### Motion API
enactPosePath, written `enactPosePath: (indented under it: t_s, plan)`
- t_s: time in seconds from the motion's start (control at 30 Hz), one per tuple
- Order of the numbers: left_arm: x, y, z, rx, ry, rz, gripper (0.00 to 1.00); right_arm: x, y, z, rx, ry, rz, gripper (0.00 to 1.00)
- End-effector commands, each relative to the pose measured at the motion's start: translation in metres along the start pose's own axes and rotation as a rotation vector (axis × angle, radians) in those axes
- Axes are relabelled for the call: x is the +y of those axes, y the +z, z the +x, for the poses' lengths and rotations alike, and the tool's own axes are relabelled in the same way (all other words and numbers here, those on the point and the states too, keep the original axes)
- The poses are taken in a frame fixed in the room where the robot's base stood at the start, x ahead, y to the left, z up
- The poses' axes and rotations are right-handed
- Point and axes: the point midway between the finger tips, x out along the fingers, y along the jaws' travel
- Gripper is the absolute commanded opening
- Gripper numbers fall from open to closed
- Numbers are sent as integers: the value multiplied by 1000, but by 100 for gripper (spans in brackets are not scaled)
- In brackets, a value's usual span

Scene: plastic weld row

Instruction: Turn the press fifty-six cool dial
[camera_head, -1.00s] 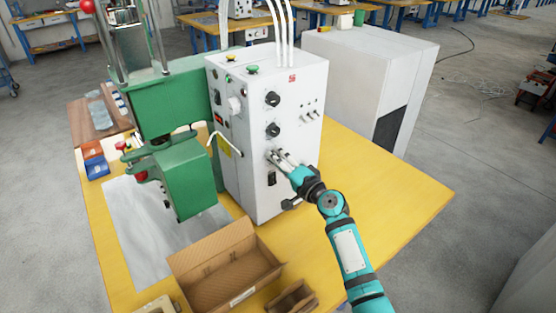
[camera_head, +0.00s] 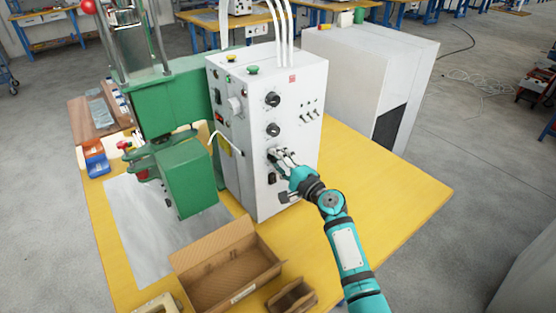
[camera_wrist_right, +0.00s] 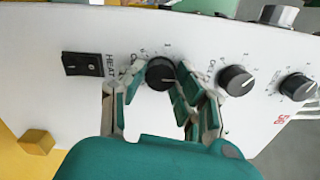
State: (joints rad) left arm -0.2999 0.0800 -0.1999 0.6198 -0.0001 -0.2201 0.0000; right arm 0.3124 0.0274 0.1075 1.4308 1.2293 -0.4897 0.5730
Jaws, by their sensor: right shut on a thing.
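The white control box (camera_head: 300,185) has a column of round black dials on its front panel. My right gripper (camera_head: 278,156) is at the lowest dial, its fingers shut around it. In the right wrist view this dial (camera_wrist_right: 160,74) sits between the two fingers, its white pointer mark visible. The lettering beside it is partly hidden by a finger, so I cannot read its name. The middle dial (camera_head: 273,130) and top dial (camera_head: 273,99) are free. My left gripper is not in view.
A black rocker switch (camera_wrist_right: 83,64) sits beside the word HEAT. Small toggles (camera_head: 309,113) are to the right of the dials. The green press (camera_head: 185,175) stands left of the box. An open cardboard box (camera_head: 225,270) is in front. The yellow tabletop at right (camera_head: 385,190) is clear.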

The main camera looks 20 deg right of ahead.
Motion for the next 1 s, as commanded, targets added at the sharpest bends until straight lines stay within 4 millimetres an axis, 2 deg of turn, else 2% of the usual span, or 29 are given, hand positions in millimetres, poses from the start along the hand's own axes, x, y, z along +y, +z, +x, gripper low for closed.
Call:
enactPosePath:
  t_s: [0.27,0.3,0.43,0.77,0.87,1.0]
  plan:
    - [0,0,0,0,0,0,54,0,-1,0,3,0,-1,0]
    - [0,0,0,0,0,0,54,0,-1,0,3,0,-1,37]
    - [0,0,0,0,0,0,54,0,-1,0,2,0,-1,54]
    - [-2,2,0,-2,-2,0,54,1,-1,-4,1,1,-2,54]
    - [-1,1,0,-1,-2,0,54,1,-1,-15,2,1,-3,54]
    - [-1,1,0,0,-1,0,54,2,-1,-43,2,3,-3,54]
